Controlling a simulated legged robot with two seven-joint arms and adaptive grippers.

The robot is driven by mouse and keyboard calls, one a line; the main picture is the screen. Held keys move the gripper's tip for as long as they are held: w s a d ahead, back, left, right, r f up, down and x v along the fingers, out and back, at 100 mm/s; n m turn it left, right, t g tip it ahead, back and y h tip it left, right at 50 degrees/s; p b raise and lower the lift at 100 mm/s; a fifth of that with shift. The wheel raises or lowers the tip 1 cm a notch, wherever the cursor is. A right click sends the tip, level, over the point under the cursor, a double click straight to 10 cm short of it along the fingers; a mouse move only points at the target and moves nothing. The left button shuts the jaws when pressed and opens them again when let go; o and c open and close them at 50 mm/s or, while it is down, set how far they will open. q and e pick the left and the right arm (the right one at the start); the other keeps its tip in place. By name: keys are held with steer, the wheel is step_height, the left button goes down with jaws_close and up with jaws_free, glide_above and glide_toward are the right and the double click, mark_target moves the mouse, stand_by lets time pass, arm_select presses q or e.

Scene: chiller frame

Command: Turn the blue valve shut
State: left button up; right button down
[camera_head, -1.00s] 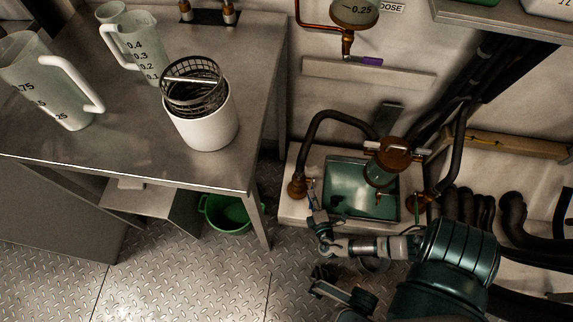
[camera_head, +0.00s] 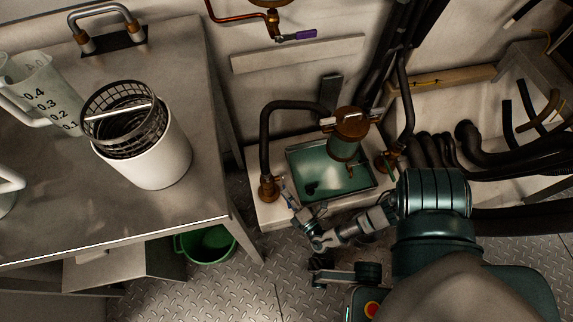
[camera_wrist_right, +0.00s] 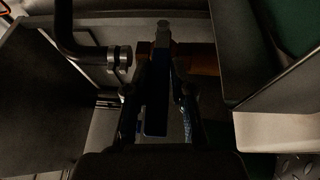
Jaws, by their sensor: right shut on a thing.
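The blue valve handle (camera_wrist_right: 156,105) shows in the right wrist view as a dark blue lever running lengthwise between my fingers, in front of a copper-coloured pipe (camera_wrist_right: 204,60). My right gripper (camera_wrist_right: 158,100) is shut on this lever, with one finger on each side of it. In the head view my right gripper (camera_head: 289,200) is at the front left edge of the green basin, beside the brass fitting (camera_head: 268,188). The lever is mostly hidden by the gripper there.
The green basin (camera_head: 306,160) holds a copper-topped cylinder (camera_head: 345,140). Black hoses (camera_head: 470,140) crowd the right. A steel table (camera_head: 60,190) with a white basket container (camera_head: 150,160) stands left, above a green bucket (camera_head: 208,245). A purple-handled valve (camera_head: 297,36) is on the wall.

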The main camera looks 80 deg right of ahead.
steer(key=c, duration=1.3)
jaws_free()
steer(key=shift+s+f, duration=0.1)
steer(key=shift+f, duration=0.3)
steer(key=shift+o, duration=1.3)
steer(key=shift+f, duration=0.1)
steer(key=shift+d, duration=0.1)
